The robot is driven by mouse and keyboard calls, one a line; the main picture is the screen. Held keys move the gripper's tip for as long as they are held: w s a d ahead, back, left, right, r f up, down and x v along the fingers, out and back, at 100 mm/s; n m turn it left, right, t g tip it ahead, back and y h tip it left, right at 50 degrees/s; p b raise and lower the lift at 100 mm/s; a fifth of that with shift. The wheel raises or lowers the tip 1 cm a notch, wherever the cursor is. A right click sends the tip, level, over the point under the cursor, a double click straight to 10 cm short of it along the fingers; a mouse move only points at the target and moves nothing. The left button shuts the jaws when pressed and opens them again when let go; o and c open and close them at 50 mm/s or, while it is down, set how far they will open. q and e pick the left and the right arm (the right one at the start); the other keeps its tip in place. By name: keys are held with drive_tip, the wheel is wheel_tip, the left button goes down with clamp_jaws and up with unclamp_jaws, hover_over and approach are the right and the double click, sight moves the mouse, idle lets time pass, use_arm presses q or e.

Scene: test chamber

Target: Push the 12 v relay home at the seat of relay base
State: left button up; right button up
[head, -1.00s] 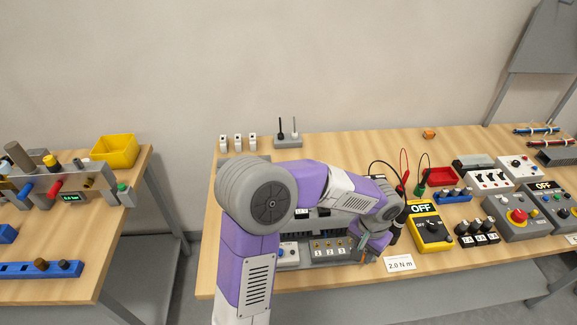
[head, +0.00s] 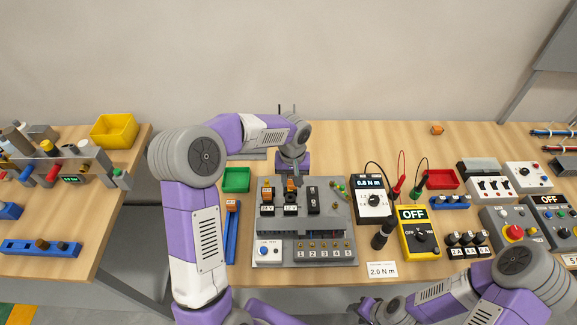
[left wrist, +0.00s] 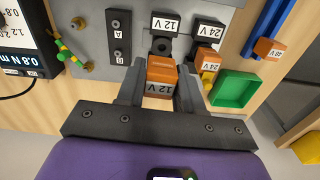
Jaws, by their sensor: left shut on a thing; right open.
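The orange 12 V relay (left wrist: 161,70) is between the fingers of my left gripper (left wrist: 160,88), which is shut on it; it also shows in the head view (head: 291,185). The relay base (head: 291,208) with the 12 V label is on the grey panel, right at the relay. In the left wrist view its black front and label (left wrist: 164,23) show just beyond the relay. The seat is hidden under the relay, so I cannot tell how deep it sits. My right gripper (head: 364,308) is at the bottom of the head view, apart from the panel and open.
An orange 24 V relay (left wrist: 208,60) stands in the neighbouring base, close beside my left finger. A green tray (head: 236,179) and a blue rail (head: 231,232) lie left of the panel. A meter (head: 371,200) reading 0.8 N m and a yellow meter (head: 418,232) stand to the right.

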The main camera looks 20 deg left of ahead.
use_arm(q)
drive_tip(key=shift+w+a+r, duration=0.2)
drive_tip(key=shift+w+a, duration=0.05)
drive_tip(key=shift+a, duration=0.15)
drive_tip(key=shift+w+f+n, duration=0.15)
drive_tip(key=shift+w+n, duration=0.05)
drive_tip(key=shift+n, duration=0.1)
drive_tip(key=shift+s, duration=0.1)
drive_tip(key=b, duration=0.5)
hover_over(291, 199)
drive_tip(key=shift+w+a+f, duration=0.15)
drive_tip(key=shift+f, duration=1.3)
drive_tip(key=shift+w+a+f, duration=0.1)
drive_tip(key=shift+f, duration=1.35)
drive_tip(key=shift+f, duration=0.15)
drive_tip(key=shift+f, duration=0.3)
drive_tip(key=shift+f+b, duration=0.65)
drive_tip(key=shift+b, duration=0.1)
